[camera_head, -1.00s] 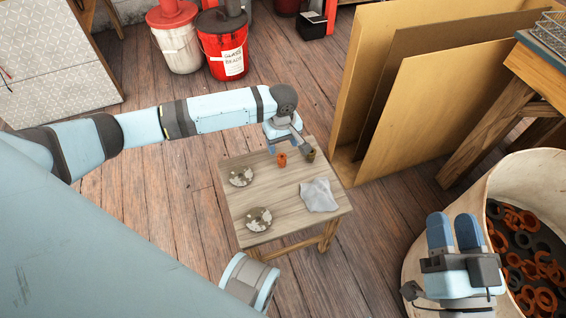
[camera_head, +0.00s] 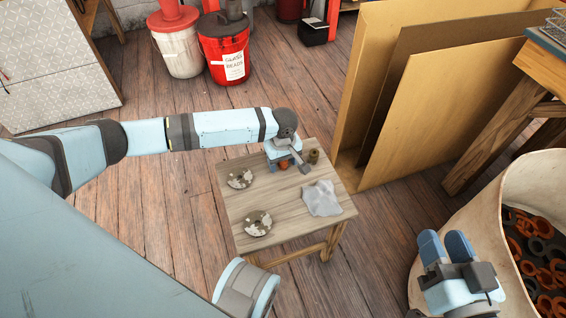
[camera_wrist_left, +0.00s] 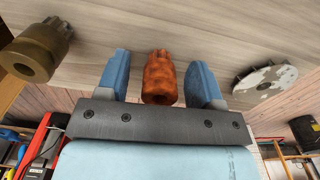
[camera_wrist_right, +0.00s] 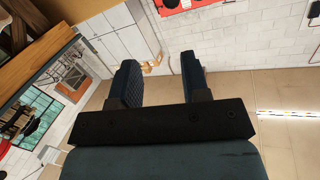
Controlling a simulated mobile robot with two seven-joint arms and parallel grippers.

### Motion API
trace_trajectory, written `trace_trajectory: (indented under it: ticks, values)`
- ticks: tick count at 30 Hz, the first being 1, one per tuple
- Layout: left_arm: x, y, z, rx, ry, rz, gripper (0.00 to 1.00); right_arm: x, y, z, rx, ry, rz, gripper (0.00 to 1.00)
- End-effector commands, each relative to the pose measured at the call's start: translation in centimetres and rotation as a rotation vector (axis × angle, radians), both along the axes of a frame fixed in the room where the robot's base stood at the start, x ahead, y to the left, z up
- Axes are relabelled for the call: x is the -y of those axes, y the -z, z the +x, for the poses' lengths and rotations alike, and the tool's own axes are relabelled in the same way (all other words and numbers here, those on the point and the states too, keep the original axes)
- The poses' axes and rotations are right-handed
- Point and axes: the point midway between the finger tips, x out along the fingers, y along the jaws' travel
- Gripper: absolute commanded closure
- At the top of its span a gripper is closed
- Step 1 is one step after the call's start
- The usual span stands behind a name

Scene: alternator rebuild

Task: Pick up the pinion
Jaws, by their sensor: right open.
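A rusty orange pinion (camera_head: 284,166) stands on the small wooden table (camera_head: 285,205). In the left wrist view the orange pinion (camera_wrist_left: 159,78) is between the two blue fingers of my left gripper (camera_wrist_left: 160,78), with a gap on each side. My left gripper (camera_head: 280,164) is open and partly covers it in the head view. A brown, toothed pinion-like part (camera_head: 314,157) stands to its right; it also shows at the left of the left wrist view (camera_wrist_left: 38,50). My right gripper (camera_head: 446,247) is open and empty, away from the table.
Two patchy metal discs (camera_head: 241,179) (camera_head: 257,223) lie on the table's left side. A crumpled grey cloth (camera_head: 321,199) lies at its right. A bin of rings (camera_head: 535,250) stands near my right gripper. Tall brown panels (camera_head: 430,110) stand behind the table.

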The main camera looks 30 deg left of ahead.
Motion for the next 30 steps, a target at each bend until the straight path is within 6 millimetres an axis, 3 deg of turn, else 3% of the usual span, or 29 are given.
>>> trace_trajectory:
  ticks: [1, 7, 8, 20, 26, 30]
  values:
    - [0.0, 0.0, 0.0, 0.000, 0.000, 0.000, 0.49, 0.0, 0.0, 0.0, 0.000, 0.000, 0.000, 0.57]
    - [0.0, 0.0, 0.0, 0.000, 0.000, 0.000, 0.94, 0.0, 0.0, 0.0, 0.000, 0.000, 0.000, 0.57]
    - [0.0, 0.0, 0.0, 0.000, 0.000, 0.000, 0.96, 0.0, 0.0, 0.0, 0.000, 0.000, 0.000, 0.57]
    - [0.0, -1.0, 0.0, 0.001, 0.000, -0.001, 0.96, 0.1, -0.6, 0.1, 0.009, 0.004, 0.003, 0.57]
    - [0.0, -4.3, 0.0, 0.002, 0.000, -0.001, 0.96, 0.1, -3.2, 0.0, 0.071, 0.028, 0.047, 0.57]
    - [0.1, -8.3, 0.0, 0.002, 0.001, -0.002, 0.96, 0.4, -5.8, 0.0, 0.138, 0.052, 0.082, 0.57]
